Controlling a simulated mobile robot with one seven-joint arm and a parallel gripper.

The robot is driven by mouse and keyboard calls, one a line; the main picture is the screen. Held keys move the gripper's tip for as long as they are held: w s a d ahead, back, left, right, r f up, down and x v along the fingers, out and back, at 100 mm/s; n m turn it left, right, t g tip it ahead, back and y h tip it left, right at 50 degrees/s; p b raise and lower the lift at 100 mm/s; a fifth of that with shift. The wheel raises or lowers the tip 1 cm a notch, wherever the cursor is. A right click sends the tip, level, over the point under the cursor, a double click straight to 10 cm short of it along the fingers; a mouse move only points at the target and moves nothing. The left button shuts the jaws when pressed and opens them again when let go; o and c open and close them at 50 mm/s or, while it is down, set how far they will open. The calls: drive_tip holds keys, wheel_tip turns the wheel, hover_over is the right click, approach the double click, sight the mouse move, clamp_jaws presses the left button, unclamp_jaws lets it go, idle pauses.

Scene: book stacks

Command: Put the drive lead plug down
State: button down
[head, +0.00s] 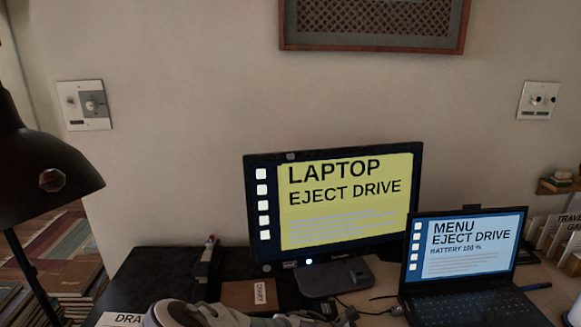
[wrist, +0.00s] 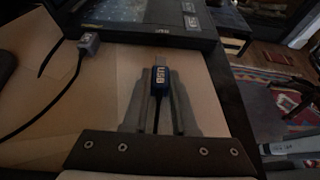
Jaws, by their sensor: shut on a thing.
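The drive lead plug (wrist: 160,78) is a dark blue plug marked "USB" with a pale metal tip and a black cable. In the wrist view my gripper (wrist: 161,86) is shut on it, one grey finger on each side. The tip points toward the edge of the laptop (wrist: 140,18); the metal shows, and I cannot tell whether it touches the laptop. In the head view the laptop (head: 466,255) stands open at the right, its screen reading "MENU EJECT DRIVE, BATTERY 100 %". My arm covers the bottom middle there, and the plug cannot be made out.
A second, grey plug (wrist: 88,42) with a black cable lies left of my gripper on the tan desk top (wrist: 110,75). A monitor (head: 345,205) reading "LAPTOP EJECT DRIVE" stands left of the laptop. A black lamp (head: 40,165) is at far left. Bare desk lies around the plug.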

drive_tip(key=shift+r, duration=0.15)
drive_tip(key=shift+d+r, duration=0.15)
drive_tip(key=shift+r, duration=0.2)
drive_tip(key=s+d+r+b, duration=0.7)
drive_tip(key=s+r+b, duration=0.1)
drive_tip(key=s+r, duration=0.35)
drive_tip(key=w+a+f+b, duration=0.1)
drive_tip(key=w+a+f, duration=0.1)
drive_tip(key=a, duration=0.1)
drive_tip(key=w+a+f+b, duration=0.1)
drive_tip(key=w+a+f, duration=0.1)
drive_tip(key=a+f, duration=0.1)
drive_tip(key=w+a+f+b, duration=0.2)
drive_tip(key=w, duration=0.1)
drive_tip(key=shift+a+f, duration=0.15)
drive_tip(key=shift+a, duration=0.25)
wheel_tip(320, 180, down, 4)
drive_tip(key=shift+r+b, duration=0.1)
drive_tip(key=shift+b, duration=1.05)
drive_tip(key=shift+f, duration=0.2)
drive_tip(key=shift+f, duration=0.45)
